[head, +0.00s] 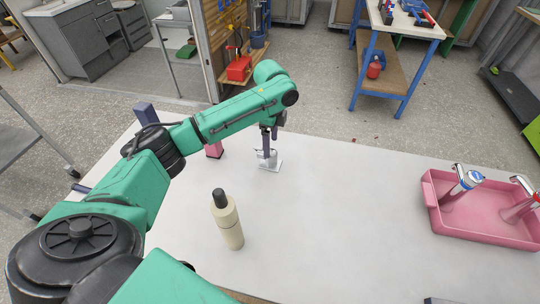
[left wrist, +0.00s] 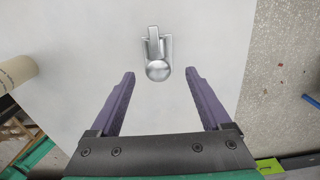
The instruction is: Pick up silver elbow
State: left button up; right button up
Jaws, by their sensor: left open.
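The silver elbow (left wrist: 157,58) is a shiny metal piece with a rounded end and a flat lever-like top, seen from above in the left wrist view. In the head view it seems to be the small silver piece (head: 270,162) on the white table, partly hidden by my left gripper (head: 269,140). In the left wrist view my left gripper (left wrist: 160,74) is open and empty. Its two purple fingers point toward the elbow, which lies centred just beyond the fingertips. I cannot tell the height gap. My right gripper is not in view.
A beige bottle with a dark cap (head: 228,220) stands on the white table (head: 330,215). A pink tray (head: 470,229) at the right holds silver faucet-like pieces. A pink object (head: 213,151) is partly behind my left arm. The table's middle is clear.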

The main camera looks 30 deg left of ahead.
pick_arm(q)
jog(key=f+p, duration=0.1)
jog(key=f, duration=0.3)
jog(key=shift+s, duration=0.2)
grip_shut()
